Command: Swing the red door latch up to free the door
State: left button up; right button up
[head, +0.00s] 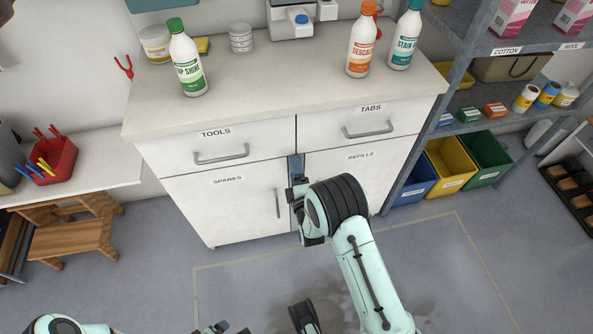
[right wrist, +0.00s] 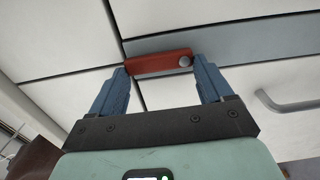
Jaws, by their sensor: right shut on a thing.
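The red latch (right wrist: 157,63) shows in the right wrist view as a short red bar with a round grey pivot near its right end. It lies across the seams between the white cabinet panels. My right gripper (right wrist: 160,80) has its two blue fingers closed on the bar, one at each end. In the head view my right gripper (head: 296,170) is at the cabinet front, between the SPARES door (head: 225,200) and the REFILLS door (head: 345,165); the latch is hidden there. Part of my left gripper (head: 220,328) shows at the bottom edge; its fingers are unclear.
The TOOLS drawer (head: 215,145) and TABS drawer (head: 365,122) are shut above the doors. Bottles stand on the countertop (head: 270,85). A shelf with coloured bins (head: 450,160) is at the right, a wooden stool (head: 75,225) at the left. The floor before the cabinet is clear.

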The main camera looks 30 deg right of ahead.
dwell(0.4)
jog(key=o, duration=1)
jog(key=shift+c, duration=0.2)
jog(key=shift+s, duration=0.1)
pick_arm(q)
jog(key=shift+g, duration=0.5)
jog(key=s, duration=0.1)
jog(key=s+d+r+p, duration=0.1)
jog(key=s+r+p, duration=0.1)
jog(key=shift+s+d+r, duration=0.1)
jog(key=shift+d, duration=0.25)
pick_arm(e)
jog(key=v, duration=1.3)
jog(key=shift+s, duration=0.15)
jog(key=shift+a, duration=0.1)
